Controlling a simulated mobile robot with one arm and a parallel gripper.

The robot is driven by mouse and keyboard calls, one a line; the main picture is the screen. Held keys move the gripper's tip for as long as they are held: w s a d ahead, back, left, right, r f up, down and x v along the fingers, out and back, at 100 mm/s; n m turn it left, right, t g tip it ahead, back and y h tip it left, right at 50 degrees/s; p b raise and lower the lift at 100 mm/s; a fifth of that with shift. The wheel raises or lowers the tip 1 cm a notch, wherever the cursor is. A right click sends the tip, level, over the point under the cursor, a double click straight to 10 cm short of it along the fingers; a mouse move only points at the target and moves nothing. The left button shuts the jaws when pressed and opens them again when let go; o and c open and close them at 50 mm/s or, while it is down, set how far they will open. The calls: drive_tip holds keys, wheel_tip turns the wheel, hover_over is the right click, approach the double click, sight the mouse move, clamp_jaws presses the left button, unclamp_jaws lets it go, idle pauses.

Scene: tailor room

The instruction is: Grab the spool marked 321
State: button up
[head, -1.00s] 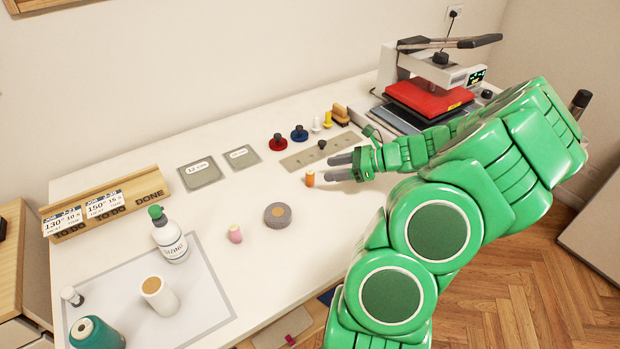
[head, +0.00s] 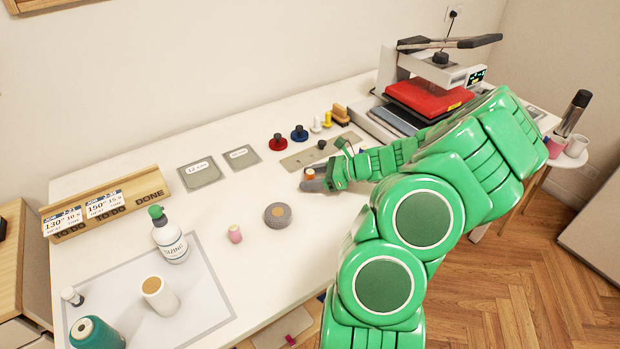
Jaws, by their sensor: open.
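No number 321 can be read on any spool in the head view. A small orange spool (head: 309,172) stands on the white table, with its top showing and its lower part hidden by my fingers. My gripper (head: 312,183) is open and low over the table, its fingers at the orange spool. I cannot tell whether they touch it. A small pink spool (head: 235,234) stands further left. A teal cone spool (head: 96,334), a white cone spool (head: 160,296) and a small white spool (head: 72,297) stand on or beside the pale mat at the front left.
A grey round piece (head: 278,215) lies left of my gripper. A spray bottle (head: 169,236) stands near the mat (head: 205,290). Red (head: 278,142) and blue (head: 299,134) knobbed pieces stand behind. A heat press (head: 425,90) fills the back right. Bare table (head: 225,205) lies around the pink spool.

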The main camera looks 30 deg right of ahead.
drive_tip(key=shift+w+a+f, duration=0.15)
drive_tip(key=shift+w+a, duration=0.05)
drive_tip(key=c, duration=1)
drive_tip(key=shift+c, duration=0.2)
